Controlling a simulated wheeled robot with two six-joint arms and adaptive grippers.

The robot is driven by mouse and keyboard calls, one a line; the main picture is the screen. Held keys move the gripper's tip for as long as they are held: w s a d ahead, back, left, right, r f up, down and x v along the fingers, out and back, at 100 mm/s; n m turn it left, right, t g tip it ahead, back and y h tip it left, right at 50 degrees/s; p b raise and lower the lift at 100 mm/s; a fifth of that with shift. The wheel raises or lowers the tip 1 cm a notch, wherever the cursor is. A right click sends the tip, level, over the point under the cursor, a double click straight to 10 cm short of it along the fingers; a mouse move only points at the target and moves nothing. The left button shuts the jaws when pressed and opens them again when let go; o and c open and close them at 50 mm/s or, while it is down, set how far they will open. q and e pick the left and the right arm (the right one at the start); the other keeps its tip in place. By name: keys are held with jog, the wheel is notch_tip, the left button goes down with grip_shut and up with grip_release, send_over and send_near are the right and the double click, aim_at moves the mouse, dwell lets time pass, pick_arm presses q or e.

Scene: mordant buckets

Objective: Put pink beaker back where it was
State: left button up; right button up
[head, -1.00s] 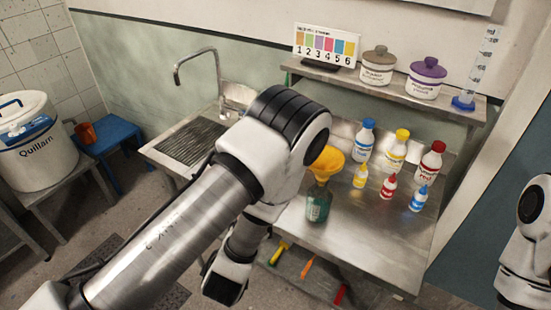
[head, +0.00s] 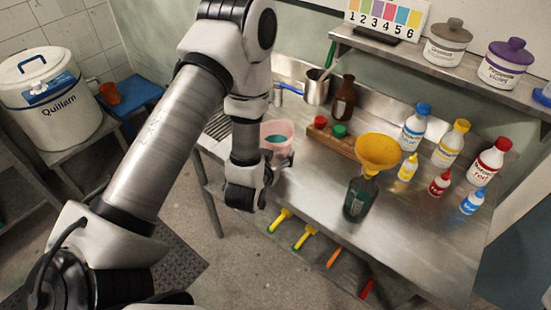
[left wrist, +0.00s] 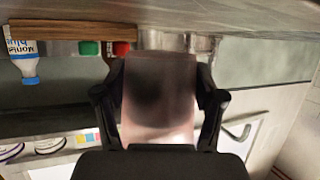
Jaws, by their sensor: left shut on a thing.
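The pink beaker (head: 278,132) is translucent, with something teal showing inside it. It is upright in the head view, over the left part of the steel bench. My left gripper (head: 277,164) is shut on it, partly hidden by my own wrist. The left wrist view, turned upside down, shows the beaker (left wrist: 160,100) between the two black fingers (left wrist: 160,105). I cannot tell whether its base touches the bench. My right gripper is not in view.
Behind the beaker, a wooden rack (head: 333,141) holds red and green caps, with a brown bottle (head: 344,100) and metal pot (head: 316,87) nearby. A dark bottle (head: 360,198) with a yellow funnel (head: 378,153) stands right. The bench (head: 310,190) is clear between.

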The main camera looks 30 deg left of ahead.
pick_arm(q)
jog(key=shift+w+a+r, duration=0.1)
jog(key=shift+w+a, duration=0.35)
jog(key=f, duration=0.1)
jog(key=f+p, duration=0.1)
jog(key=f, duration=0.1)
jog(key=shift+w+a+f+p, duration=0.1)
jog(key=shift+w+f+p, duration=0.2)
jog(key=shift+f, duration=0.15)
jog(key=shift+f, duration=0.15)
jog(key=o, duration=1.4)
